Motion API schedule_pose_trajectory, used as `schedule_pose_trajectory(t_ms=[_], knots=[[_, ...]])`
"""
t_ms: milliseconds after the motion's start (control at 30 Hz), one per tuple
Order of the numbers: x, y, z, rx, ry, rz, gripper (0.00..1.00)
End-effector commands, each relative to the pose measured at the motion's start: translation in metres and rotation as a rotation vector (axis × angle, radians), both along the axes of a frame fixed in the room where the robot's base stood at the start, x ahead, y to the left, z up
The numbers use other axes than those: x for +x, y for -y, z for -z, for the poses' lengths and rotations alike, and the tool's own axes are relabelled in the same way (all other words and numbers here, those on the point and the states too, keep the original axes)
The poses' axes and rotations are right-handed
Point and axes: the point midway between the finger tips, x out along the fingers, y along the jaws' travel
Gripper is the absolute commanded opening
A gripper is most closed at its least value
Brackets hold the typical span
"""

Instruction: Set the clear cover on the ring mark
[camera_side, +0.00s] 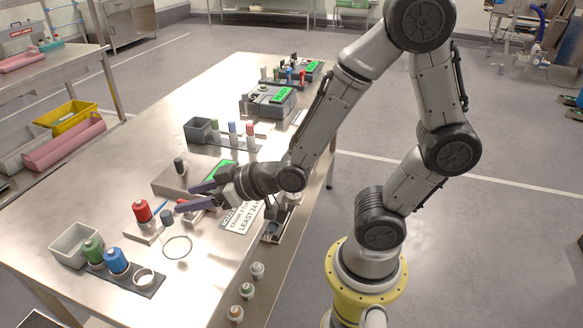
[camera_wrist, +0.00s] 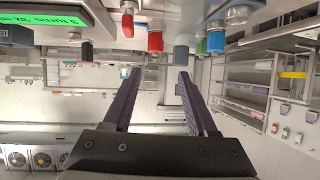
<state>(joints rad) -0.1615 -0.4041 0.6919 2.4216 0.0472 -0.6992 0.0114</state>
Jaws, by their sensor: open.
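A thin dark ring outline (camera_side: 177,247) lies on the steel table, in front of my gripper. I cannot tell whether it is a painted mark or the rim of something clear. No clear cover can be picked out with certainty. A small dark grey knob or cap (camera_side: 166,215) stands just behind the ring, close to my fingers. A grey cylinder, perhaps the same thing, shows beyond the fingertips in the wrist view (camera_wrist: 181,54). My gripper (camera_side: 192,197) is open above the table, its two purple fingers pointing left. In the wrist view its fingers (camera_wrist: 157,75) are apart with nothing between them.
A red bottle (camera_side: 142,211) stands left of the gripper. Green (camera_side: 93,250) and blue (camera_side: 116,261) bottles and a white ring (camera_side: 145,277) are on a dark mat beside a grey bin (camera_side: 74,243). A printed sign (camera_side: 241,217) is right of the fingers.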

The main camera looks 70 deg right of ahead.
Motion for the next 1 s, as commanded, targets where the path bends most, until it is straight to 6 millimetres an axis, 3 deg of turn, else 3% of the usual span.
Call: schedule_pose_trajectory(t_ms=[267, 700, 833, 1000], knots=[[-0.039, 0.021, -0.037, -0.026, -0.229, 0.034, 0.58], [-0.163, 0.048, -0.076, -0.062, -0.575, 0.092, 0.58], [-0.182, 0.05, -0.079, -0.065, -0.622, 0.099, 0.58], [-0.188, 0.051, -0.079, -0.066, -0.638, 0.101, 0.58]])
